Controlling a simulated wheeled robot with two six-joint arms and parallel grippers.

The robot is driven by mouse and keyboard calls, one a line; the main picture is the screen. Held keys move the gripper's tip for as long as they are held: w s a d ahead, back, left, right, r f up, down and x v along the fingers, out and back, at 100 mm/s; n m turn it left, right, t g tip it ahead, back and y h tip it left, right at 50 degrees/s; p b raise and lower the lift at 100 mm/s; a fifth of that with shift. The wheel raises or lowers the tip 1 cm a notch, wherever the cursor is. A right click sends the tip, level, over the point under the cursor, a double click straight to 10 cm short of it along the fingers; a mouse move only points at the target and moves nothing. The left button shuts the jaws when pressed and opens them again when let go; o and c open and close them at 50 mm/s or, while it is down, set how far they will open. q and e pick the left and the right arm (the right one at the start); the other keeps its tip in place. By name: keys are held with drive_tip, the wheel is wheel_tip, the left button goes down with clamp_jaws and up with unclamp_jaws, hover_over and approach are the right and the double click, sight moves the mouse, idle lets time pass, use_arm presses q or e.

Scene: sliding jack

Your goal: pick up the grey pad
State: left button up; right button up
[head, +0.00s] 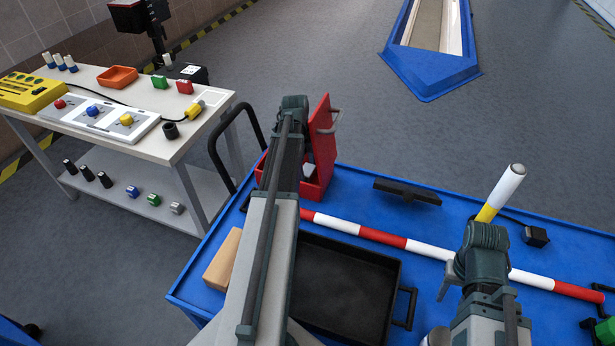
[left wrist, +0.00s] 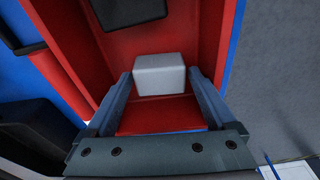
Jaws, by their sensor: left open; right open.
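The grey pad (left wrist: 160,74) is a light grey block with rounded edges inside the red box (left wrist: 75,55). In the left wrist view it sits between the tips of my open left gripper (left wrist: 160,82), with no clear contact on either side. In the head view a pale part of the pad (head: 309,170) shows beside my left arm in the red box (head: 322,140), whose lid stands up. My left arm hides the rest. My right gripper (head: 450,276) is over the blue table at the right, away from the pad, mostly hidden by its own wrist.
A dark block (left wrist: 128,8) lies farther inside the red box. The blue table (head: 375,180) also carries a black tray (head: 345,285), a tan block (head: 222,258), a red-and-white bar (head: 383,237) and an upright white-and-yellow post (head: 501,192). A white workbench (head: 150,150) stands at left.

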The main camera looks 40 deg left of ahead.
use_arm(q)
drive_tip(key=c, duration=1.2)
drive_tip(key=shift+r, duration=0.15)
use_arm(e)
drive_tip(key=shift+r, duration=0.15)
